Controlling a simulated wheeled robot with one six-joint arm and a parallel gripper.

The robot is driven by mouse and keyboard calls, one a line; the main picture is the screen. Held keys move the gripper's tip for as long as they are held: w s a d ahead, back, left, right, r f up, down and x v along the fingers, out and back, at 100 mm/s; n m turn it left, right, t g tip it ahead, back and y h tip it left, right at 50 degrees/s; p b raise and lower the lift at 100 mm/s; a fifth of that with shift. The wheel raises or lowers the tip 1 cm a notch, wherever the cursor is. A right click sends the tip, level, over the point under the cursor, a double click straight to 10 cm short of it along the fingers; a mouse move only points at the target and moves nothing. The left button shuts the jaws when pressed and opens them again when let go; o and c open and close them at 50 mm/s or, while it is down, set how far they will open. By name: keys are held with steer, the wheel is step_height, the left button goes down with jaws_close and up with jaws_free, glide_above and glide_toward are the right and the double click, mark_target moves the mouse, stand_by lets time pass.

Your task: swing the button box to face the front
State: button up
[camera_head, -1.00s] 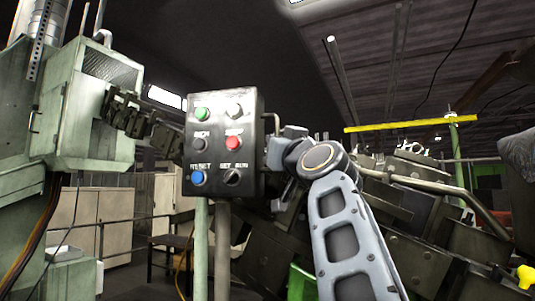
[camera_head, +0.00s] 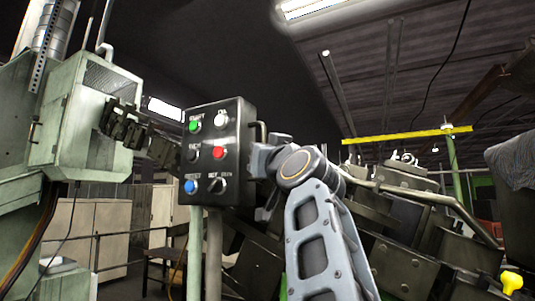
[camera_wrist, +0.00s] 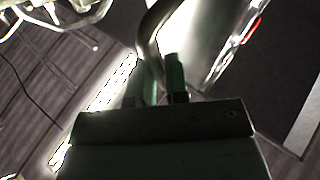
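The black button box (camera_head: 212,152) stands on posts in the middle of the head view. Its face, with green, white, red and blue buttons and dark knobs, points a little left of my camera. A bent handle (camera_head: 262,131) sticks out of its right side. My gripper (camera_head: 259,162) is at that side, by the lower part of the handle. In the wrist view, the handle (camera_wrist: 147,42) passes between the two green fingers of my gripper (camera_wrist: 155,82), which look closed around it. The box's side shows glaring bright there, and the fingertip contact is partly dark.
A pale green machine cabinet (camera_head: 85,120) stands at the left, with a dark jointed arm (camera_head: 140,135) reaching toward the box. Dark machinery (camera_head: 400,235) fills the right behind my arm. A yellow beam (camera_head: 407,134) crosses on a green post. Beige lockers (camera_head: 85,235) stand behind.

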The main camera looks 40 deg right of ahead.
steer(key=shift+o, duration=0.7)
steer(key=shift+w+a, duration=0.2)
steer(key=shift+w, duration=0.05)
steer(key=shift+s, duration=0.1)
steer(key=b+v, duration=0.8)
steer(key=v, duration=0.5)
steer(key=shift+s, duration=0.3)
steer(key=shift+f, duration=0.1)
